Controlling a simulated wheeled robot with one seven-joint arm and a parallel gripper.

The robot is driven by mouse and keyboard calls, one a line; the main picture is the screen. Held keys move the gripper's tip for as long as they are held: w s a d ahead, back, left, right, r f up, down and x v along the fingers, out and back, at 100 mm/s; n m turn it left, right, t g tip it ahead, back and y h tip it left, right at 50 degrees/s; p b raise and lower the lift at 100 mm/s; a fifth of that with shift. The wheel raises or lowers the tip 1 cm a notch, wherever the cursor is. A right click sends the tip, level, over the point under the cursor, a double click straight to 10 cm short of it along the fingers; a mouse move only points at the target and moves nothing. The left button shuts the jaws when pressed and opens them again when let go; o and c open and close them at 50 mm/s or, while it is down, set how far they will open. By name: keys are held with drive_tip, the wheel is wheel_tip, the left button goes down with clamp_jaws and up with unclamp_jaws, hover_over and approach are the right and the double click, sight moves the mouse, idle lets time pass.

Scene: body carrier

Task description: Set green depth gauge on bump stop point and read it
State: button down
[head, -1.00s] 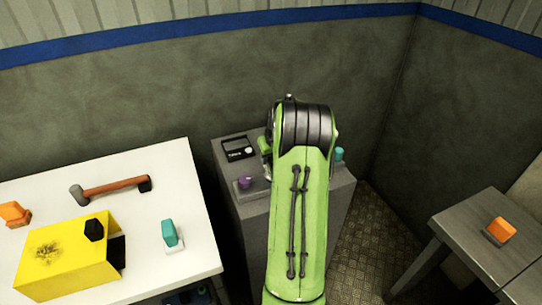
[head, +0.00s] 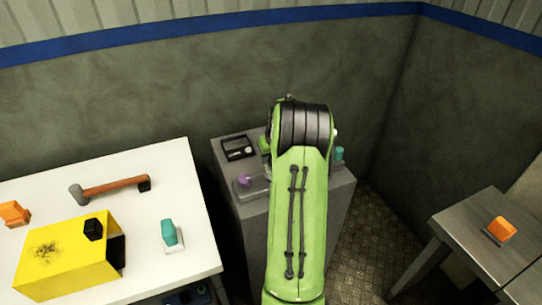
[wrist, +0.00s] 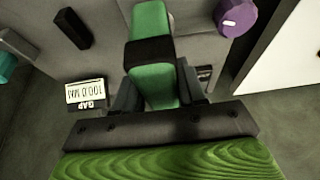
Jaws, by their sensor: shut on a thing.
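In the wrist view, my gripper (wrist: 157,88) is shut on the green depth gauge (wrist: 150,20), a green body with a black band around its middle. The gauge extends from between the jaws over a grey surface; whether its tip touches anything is hidden. A small white display (wrist: 87,93) beside the jaws reads upside down, apparently "GAP 100.0 MM". In the head view, my arm hides the gripper and most of the gauge above the grey cabinet (head: 247,210). I cannot make out the bump stop point.
A purple piece (head: 245,181), a black-framed panel (head: 238,148) and a teal piece (head: 339,154) are on the cabinet. The white table (head: 150,165) at left holds a hammer (head: 110,187), a yellow box (head: 65,262) and coloured blocks. A grey table (head: 480,230) stands right.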

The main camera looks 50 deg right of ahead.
drive_tip(key=shift+f+b, duration=0.5)
drive_tip(key=shift+f, duration=0.15)
drive_tip(key=c, duration=0.6)
unclamp_jaws()
drive_tip(key=shift+o, duration=0.2)
drive_tip(key=p+v, duration=0.2)
drive_tip(key=v, duration=1.3)
drive_tip(key=shift+r, duration=0.4)
